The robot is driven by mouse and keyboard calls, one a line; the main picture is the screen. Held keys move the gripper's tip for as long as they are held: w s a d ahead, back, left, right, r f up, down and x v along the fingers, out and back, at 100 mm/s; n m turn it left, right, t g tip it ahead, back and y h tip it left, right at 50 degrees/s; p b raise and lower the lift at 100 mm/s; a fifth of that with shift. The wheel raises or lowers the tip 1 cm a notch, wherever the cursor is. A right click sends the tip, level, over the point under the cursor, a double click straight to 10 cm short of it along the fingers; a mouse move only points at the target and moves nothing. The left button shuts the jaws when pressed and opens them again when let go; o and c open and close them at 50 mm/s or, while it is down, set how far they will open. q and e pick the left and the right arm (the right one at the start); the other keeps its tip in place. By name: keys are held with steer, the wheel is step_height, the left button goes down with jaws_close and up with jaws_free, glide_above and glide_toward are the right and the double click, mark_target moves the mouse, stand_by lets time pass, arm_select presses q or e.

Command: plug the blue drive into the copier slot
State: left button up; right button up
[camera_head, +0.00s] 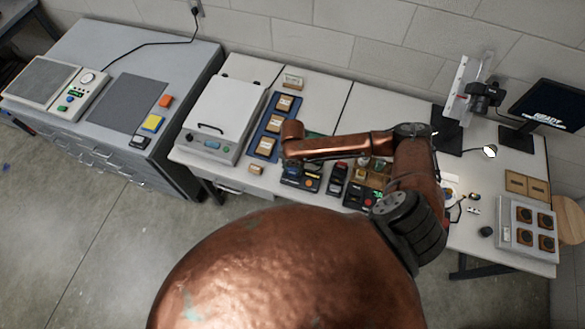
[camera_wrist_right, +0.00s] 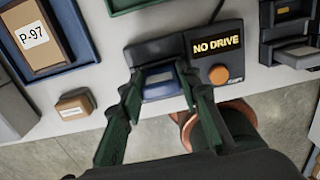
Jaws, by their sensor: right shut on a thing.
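The blue drive (camera_wrist_right: 159,84) shows between the green fingers of my right gripper (camera_wrist_right: 160,80) in the right wrist view, and the fingers are shut on it. The copier (camera_wrist_right: 225,52) is a dark box directly in front of it, with an orange button and a lit display reading "NO DRIVE". The drive is at the copier's left part; I cannot tell whether its end is inside the slot, which is hidden. In the head view the copier (camera_head: 309,185) sits at the table's front edge, with my right gripper (camera_head: 291,168) over its left part. My left gripper is not in view.
A small labelled block (camera_wrist_right: 75,106) lies left of the copier. A blue tray (camera_head: 255,153) with labelled boxes stands further left. Dark devices (camera_head: 337,184) crowd the right side. Bare table edge lies in front.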

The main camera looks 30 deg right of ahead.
steer(key=shift+f, duration=0.6)
stand_by(0.5)
steer(key=o, duration=0.8)
steer(key=shift+o, duration=0.2)
steer(key=shift+r, duration=0.15)
step_height(320, 180, up, 11)
steer(key=p, duration=1.1)
steer(key=shift+a+f, duration=0.1)
steer(key=shift+f, duration=0.1)
